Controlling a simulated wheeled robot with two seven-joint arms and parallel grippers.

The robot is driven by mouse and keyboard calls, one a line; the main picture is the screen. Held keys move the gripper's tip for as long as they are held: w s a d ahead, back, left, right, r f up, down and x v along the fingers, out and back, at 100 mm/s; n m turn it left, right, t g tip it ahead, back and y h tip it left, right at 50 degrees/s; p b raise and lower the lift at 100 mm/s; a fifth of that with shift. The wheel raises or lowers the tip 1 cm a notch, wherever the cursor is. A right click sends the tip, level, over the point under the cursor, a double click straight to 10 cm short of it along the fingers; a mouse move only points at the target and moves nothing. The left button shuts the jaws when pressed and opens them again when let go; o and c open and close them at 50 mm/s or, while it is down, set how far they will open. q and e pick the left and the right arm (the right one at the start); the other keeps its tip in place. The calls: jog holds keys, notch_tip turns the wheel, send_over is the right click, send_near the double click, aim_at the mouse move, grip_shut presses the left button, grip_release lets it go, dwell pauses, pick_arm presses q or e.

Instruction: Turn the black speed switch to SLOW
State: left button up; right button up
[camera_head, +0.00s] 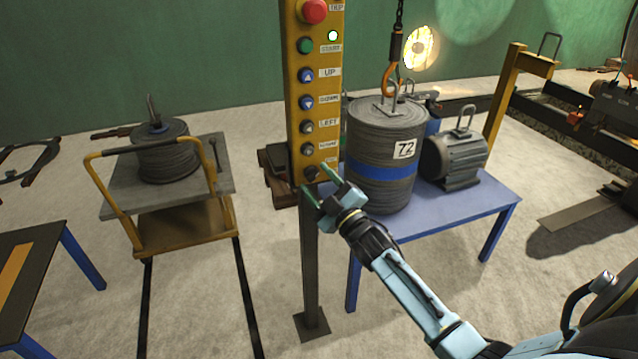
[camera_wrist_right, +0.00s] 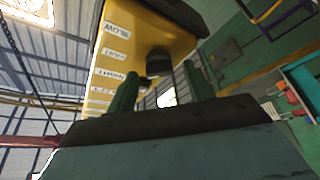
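The black speed switch (camera_head: 311,173) is a small round knob at the bottom of the yellow control box (camera_head: 302,95). It shows larger in the right wrist view (camera_wrist_right: 158,62), dark against the yellow face, with a SLOW label (camera_wrist_right: 117,27) upside down near it. Which way the knob points cannot be told. My right gripper (camera_head: 315,181) is at the box's lower end, its two green fingers apart. In the wrist view its fingertips (camera_wrist_right: 161,70) stand on either side of the knob, with no clear contact. My left gripper is not in view.
A red stop button (camera_head: 314,11) and several other buttons line the box above, on a grey post (camera_head: 310,260). A drum marked 72 (camera_head: 380,190) stands on a blue table (camera_head: 450,208) close behind my right gripper, under a hook (camera_head: 391,80). A yellow cart (camera_head: 170,240) stands left.

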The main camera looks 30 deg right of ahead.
jog(key=c, duration=0.9)
